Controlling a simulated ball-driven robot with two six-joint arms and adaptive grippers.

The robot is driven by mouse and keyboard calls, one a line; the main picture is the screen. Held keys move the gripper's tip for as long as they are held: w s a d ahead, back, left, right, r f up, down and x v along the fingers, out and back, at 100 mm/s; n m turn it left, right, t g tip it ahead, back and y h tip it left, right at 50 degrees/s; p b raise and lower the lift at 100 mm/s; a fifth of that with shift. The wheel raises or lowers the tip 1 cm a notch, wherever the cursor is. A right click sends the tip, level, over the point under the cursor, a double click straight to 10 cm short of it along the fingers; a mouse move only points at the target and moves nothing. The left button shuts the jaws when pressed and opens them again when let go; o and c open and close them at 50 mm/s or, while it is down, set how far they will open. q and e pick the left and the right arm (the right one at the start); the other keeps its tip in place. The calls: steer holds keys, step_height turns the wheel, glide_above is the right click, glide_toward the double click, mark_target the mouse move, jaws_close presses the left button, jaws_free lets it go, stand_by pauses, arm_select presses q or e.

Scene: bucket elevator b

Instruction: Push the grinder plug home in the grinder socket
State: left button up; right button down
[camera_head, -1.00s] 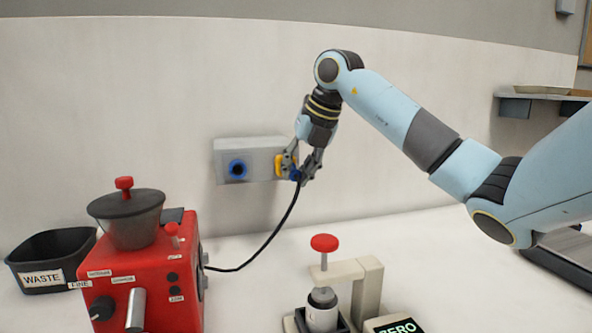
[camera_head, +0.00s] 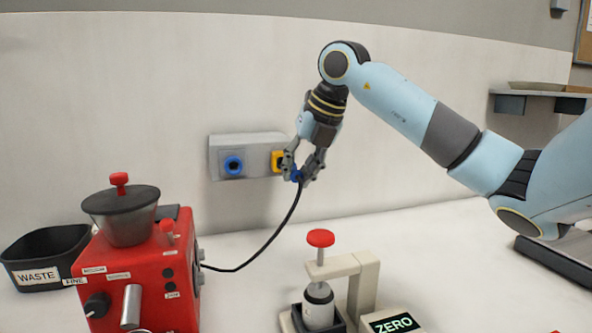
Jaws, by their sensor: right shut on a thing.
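My right gripper (camera_head: 301,175) is shut on the blue grinder plug (camera_head: 296,176), in front of the right end of the grey wall socket box (camera_head: 246,142). A black cord (camera_head: 272,238) hangs from the plug down to the red grinder (camera_head: 150,270). The box has a blue-ringed socket (camera_head: 233,166) on the left, which is empty. A yellow socket (camera_head: 277,160) on the right is partly hidden by my gripper. The plug is apart from the blue socket, to its right and slightly lower. My left gripper is out of view.
A black WASTE bin (camera_head: 45,258) stands left of the grinder. A tamping stand with a red knob (camera_head: 321,238) and a ZERO display (camera_head: 393,324) stand at the front centre. The counter between grinder and stand is clear except for the cord.

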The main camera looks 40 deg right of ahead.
steer(key=shift+s+a, duration=0.2)
steer(key=shift+s, duration=0.2)
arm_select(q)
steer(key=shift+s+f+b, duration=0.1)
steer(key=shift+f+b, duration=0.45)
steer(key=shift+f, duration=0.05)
arm_select(e)
steer(key=shift+s+a, duration=0.5)
steer(key=shift+s, duration=0.4)
steer(key=shift+s+a, duration=0.5)
steer(key=shift+s, duration=0.35)
